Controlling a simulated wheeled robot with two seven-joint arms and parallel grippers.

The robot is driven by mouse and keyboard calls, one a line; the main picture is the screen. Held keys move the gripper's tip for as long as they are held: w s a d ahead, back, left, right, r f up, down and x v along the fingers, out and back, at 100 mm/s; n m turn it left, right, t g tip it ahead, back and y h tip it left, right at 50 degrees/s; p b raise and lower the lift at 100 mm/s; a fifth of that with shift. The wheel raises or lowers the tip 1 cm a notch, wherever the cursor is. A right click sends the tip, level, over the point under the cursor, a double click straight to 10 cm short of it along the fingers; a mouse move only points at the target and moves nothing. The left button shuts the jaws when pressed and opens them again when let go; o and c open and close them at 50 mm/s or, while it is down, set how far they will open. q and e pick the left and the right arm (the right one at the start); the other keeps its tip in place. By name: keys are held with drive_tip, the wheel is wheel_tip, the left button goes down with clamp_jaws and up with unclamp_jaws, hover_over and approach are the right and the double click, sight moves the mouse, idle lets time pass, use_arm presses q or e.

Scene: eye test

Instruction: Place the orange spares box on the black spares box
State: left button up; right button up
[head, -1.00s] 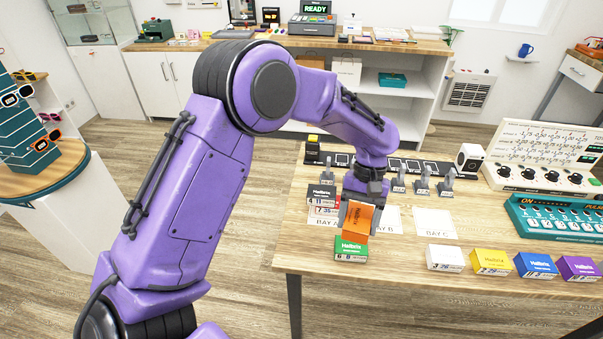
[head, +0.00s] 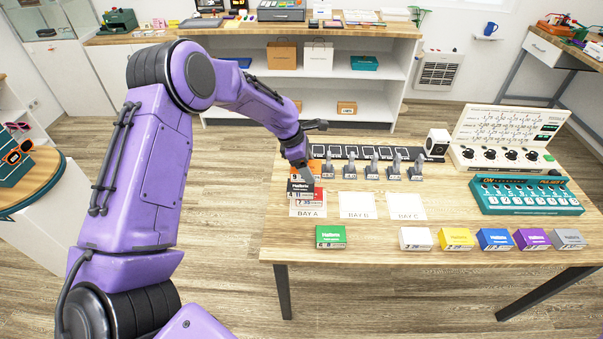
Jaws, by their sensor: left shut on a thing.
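My left gripper (head: 308,178) is shut on the orange spares box (head: 316,168), which shows only in part behind the fingers. The black spares box (head: 300,188) is at bay A, on top of a red and white box (head: 309,201). The gripper and the orange box are right at the top of the black box, slightly to its right in the picture. I cannot tell whether the orange box touches the black one. My right gripper is not in view.
A green box (head: 330,237) stands in front of the bay A card (head: 307,213). White, yellow, blue, purple and grey boxes line the table's front right. Grey clip-like stands (head: 372,170) are close to the gripper's right. The bay B (head: 357,206) and bay C cards are bare.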

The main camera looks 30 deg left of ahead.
sight(302, 185)
use_arm(q)
drive_tip(key=a+f, duration=0.1)
drive_tip(key=f, duration=0.1)
drive_tip(key=w+a+f, duration=0.1)
drive_tip(key=f, duration=0.1)
drive_tip(key=f+p, duration=0.1)
drive_tip(key=f, duration=0.1)
drive_tip(key=shift+w+a+f, duration=0.2)
drive_tip(key=shift+w+a, duration=0.05)
drive_tip(key=shift+a, duration=0.15)
drive_tip(key=shift+a+f, duration=0.1)
drive_tip(key=shift+f, duration=0.35)
drive_tip(key=shift+f, duration=0.15)
drive_tip(key=o, duration=1.1)
drive_tip(key=shift+r, duration=0.3)
drive_tip(key=b+v, duration=0.1)
drive_tip(key=v, duration=1)
drive_tip(key=shift+r+b, duration=0.35)
drive_tip(key=shift+r, duration=0.05)
